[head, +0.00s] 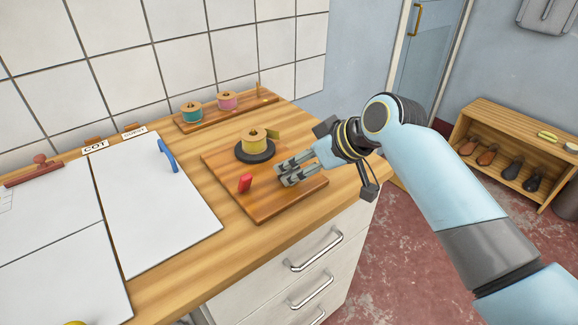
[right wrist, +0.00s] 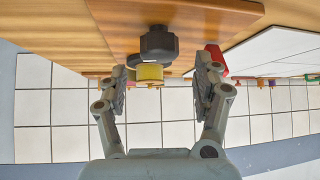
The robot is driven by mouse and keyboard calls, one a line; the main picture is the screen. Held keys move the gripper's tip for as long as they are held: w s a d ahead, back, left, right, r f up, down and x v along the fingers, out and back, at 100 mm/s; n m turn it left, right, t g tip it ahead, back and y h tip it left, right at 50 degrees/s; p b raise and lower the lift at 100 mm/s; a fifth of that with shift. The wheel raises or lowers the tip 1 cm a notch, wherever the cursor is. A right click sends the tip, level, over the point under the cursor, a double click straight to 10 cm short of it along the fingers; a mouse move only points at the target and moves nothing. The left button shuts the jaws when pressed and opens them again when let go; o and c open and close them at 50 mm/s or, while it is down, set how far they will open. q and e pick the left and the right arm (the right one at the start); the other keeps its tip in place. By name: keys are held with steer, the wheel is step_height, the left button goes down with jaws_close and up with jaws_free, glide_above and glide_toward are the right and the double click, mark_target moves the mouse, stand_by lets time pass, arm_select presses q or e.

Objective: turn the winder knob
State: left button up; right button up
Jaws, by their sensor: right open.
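The winder is a wooden board (head: 225,180) on the counter, with a yellow spool (head: 255,139) on a dark round base and a small red lever (head: 245,182). In the right wrist view, a dark grey lobed knob (right wrist: 158,42) stands in front of the yellow spool (right wrist: 149,73); I cannot pick it out surely in the head view. My right gripper (head: 280,174) is open and empty, low over the board to the right of the spool. Its fingertips (right wrist: 163,70) stand apart to either side of the knob in the picture, with no contact visible. My left gripper is out of view.
A rack (head: 262,97) with teal and pink spools stands behind the board. White panels (head: 150,215) lie on the left, one with a blue handle (head: 167,155). Drawers (head: 305,270) are under the counter. A wooden shoe shelf (head: 510,130) stands at the right.

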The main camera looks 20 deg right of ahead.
mark_target(289, 172)
steer(key=shift+x, duration=2.4)
steer(key=shift+c, duration=0.4)
steer(key=c, duration=1.1)
